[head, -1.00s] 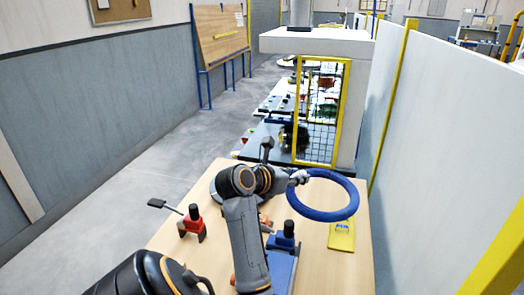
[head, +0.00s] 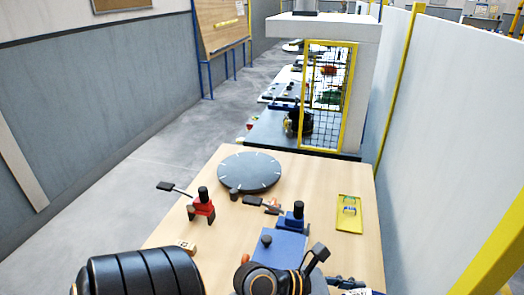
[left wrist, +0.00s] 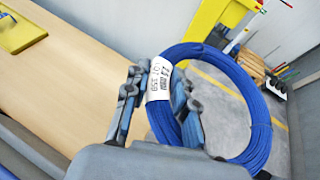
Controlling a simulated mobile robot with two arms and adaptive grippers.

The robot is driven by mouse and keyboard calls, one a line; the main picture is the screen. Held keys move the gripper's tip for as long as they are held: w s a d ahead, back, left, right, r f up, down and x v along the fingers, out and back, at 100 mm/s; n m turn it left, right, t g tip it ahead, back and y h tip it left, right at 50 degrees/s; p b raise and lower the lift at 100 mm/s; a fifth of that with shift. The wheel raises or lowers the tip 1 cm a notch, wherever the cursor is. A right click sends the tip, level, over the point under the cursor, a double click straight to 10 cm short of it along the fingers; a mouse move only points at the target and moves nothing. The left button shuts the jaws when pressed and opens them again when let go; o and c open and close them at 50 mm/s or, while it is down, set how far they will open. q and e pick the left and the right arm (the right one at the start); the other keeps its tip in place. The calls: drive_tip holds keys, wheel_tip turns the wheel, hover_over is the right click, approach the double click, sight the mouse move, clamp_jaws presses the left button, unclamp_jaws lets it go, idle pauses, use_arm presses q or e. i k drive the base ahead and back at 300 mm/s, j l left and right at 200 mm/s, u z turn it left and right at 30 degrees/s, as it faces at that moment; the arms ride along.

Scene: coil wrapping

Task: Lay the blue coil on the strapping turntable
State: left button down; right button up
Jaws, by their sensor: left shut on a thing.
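The blue coil (left wrist: 268,115) is a ring of blue strands with a white printed label (left wrist: 158,80). In the left wrist view my left gripper (left wrist: 158,103) is shut on the coil at its labelled side. The ring extends to the right of the fingers, above a grey floor past the table edge. In the head view my left gripper (head: 345,283) is at the bottom right, and the coil is mostly out of frame there. The strapping turntable (head: 250,172), a dark disc with white rim marks, lies bare at the table's far left. My right gripper is not in view.
The wooden table (head: 315,185) holds a red tool with a lever (head: 201,207), a blue device (head: 291,218), a blue block (head: 285,247) and a yellow pad (head: 349,213). A yellow-framed mesh guard (head: 328,97) stands beyond. A white wall runs along the right.

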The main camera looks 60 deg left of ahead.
sight(250, 169)
drive_tip(key=k+j+z, duration=0.3)
drive_tip(key=k+j, duration=0.8)
drive_tip(key=k, duration=0.15)
drive_tip(key=k+j+z, duration=0.1)
drive_tip(key=j, duration=0.3)
drive_tip(key=k+j+z, duration=0.1)
drive_tip(key=j, duration=0.3)
drive_tip(key=k+j+z, duration=0.1)
drive_tip(key=k+j, duration=0.35)
drive_tip(key=j, duration=0.35)
drive_tip(key=k+j+z, duration=0.15)
drive_tip(key=j, duration=0.2)
drive_tip(key=k, duration=0.05)
